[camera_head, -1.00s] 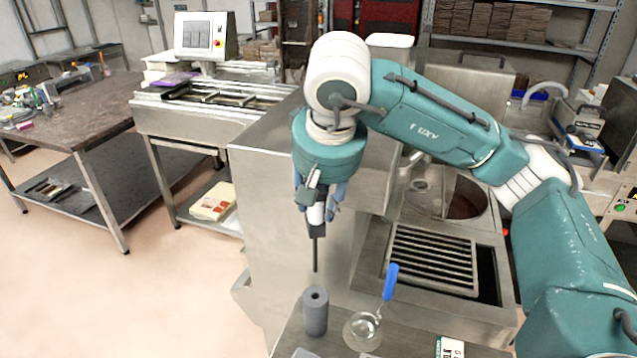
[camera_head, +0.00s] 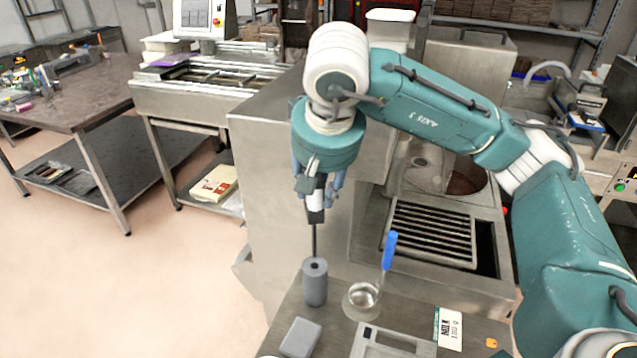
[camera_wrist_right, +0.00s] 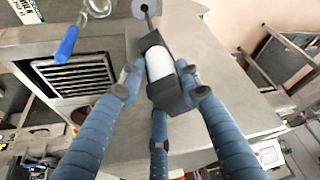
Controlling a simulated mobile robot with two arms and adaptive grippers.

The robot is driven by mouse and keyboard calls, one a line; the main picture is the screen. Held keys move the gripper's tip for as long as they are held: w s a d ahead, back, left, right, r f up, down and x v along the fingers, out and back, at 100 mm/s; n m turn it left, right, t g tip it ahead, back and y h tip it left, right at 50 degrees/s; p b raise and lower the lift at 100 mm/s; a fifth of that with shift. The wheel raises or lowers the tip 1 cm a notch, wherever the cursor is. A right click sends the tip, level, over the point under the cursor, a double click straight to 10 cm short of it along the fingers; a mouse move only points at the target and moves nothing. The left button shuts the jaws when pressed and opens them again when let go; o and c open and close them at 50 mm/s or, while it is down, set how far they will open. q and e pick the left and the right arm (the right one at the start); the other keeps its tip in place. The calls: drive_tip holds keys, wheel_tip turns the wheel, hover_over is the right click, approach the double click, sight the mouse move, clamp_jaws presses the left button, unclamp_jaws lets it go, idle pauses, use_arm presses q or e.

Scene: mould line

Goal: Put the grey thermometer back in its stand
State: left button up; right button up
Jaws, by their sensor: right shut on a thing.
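My right gripper (camera_head: 319,188) is shut on the grey thermometer (camera_head: 316,215), which has a dark grey and white body and a thin dark probe pointing down. In the right wrist view the blue fingers of the gripper (camera_wrist_right: 160,82) close around the thermometer's body (camera_wrist_right: 170,94). The stand (camera_head: 315,286) is a grey upright cylinder with a hole in its top. The probe's lower end meets the stand's top in the head view; I cannot tell whether it has entered the hole. The stand's top also shows in the right wrist view (camera_wrist_right: 136,11). My left gripper is not in view.
A glass vessel (camera_head: 358,303) with a blue-handled tool (camera_head: 389,252) stands just right of the stand. A grey block (camera_head: 300,338), a grey device (camera_head: 390,346) and a "MILK" card (camera_head: 449,327) lie on the steel counter. A grated basin (camera_head: 430,234) is behind.

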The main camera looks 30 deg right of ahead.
sight(319, 215)
drive_tip(key=shift+f, duration=0.55)
drive_tip(key=shift+f+b, duration=0.2)
drive_tip(key=shift+b, duration=0.15)
drive_tip(key=shift+f+b, duration=1.25)
drive_tip(key=shift+f, duration=0.05)
drive_tip(key=shift+f+b, duration=1.35)
drive_tip(key=shift+f, duration=0.1)
use_arm(q)
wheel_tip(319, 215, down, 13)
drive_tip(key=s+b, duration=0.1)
drive_tip(key=b, duration=0.5)
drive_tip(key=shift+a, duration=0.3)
use_arm(e)
wheel_tip(319, 215, down, 7)
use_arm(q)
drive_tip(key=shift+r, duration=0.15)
use_arm(e)
drive_tip(key=o, duration=1.3)
drive_tip(key=shift+c, duration=0.2)
